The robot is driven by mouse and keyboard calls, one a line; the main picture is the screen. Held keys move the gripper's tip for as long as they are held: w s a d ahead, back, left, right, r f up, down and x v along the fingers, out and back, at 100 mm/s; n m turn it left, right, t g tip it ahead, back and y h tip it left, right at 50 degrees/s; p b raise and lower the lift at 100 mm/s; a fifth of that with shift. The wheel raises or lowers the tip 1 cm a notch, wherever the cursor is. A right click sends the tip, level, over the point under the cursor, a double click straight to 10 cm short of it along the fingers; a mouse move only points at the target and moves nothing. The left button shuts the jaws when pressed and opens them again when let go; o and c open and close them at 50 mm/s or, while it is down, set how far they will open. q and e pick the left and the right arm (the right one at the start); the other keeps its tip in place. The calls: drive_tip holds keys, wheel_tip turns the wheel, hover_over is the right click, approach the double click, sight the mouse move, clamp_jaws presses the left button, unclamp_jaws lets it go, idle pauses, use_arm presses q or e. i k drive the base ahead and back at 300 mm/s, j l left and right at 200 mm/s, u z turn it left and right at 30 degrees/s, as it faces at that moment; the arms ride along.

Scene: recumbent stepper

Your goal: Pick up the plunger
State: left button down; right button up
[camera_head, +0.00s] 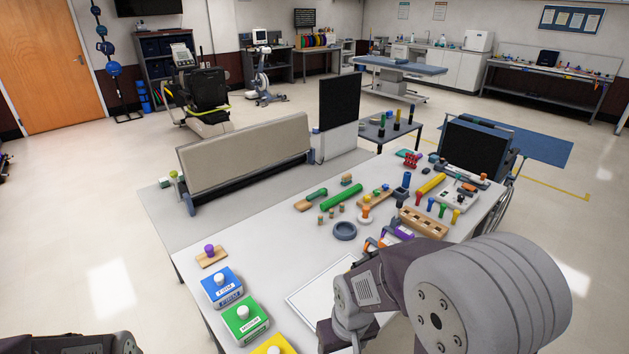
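I cannot tell for certain which thing is the plunger. Candidates stand along the left edge of the white table (262,245). A blue box (220,290) has a white knob on top and a label on its front. A green box (246,320) with a white knob is nearer, and a yellow box (266,348) with a white knob is cut off by the bottom edge. A purple knob (209,250) stands on a small wooden base farther back. My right arm crosses the lower right, and my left arm shows only at the bottom left; neither gripper's fingertips can be made out.
A dark ring (344,231), a green cylinder (342,197) and a wooden block with holes (423,223) lie among several small items farther back. A white framed board (310,296) lies partly behind my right arm. A beige padded bench back (245,150) stands beyond the table's left side.

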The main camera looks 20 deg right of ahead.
sight(364, 218)
drive_tip(key=z, duration=1.05)
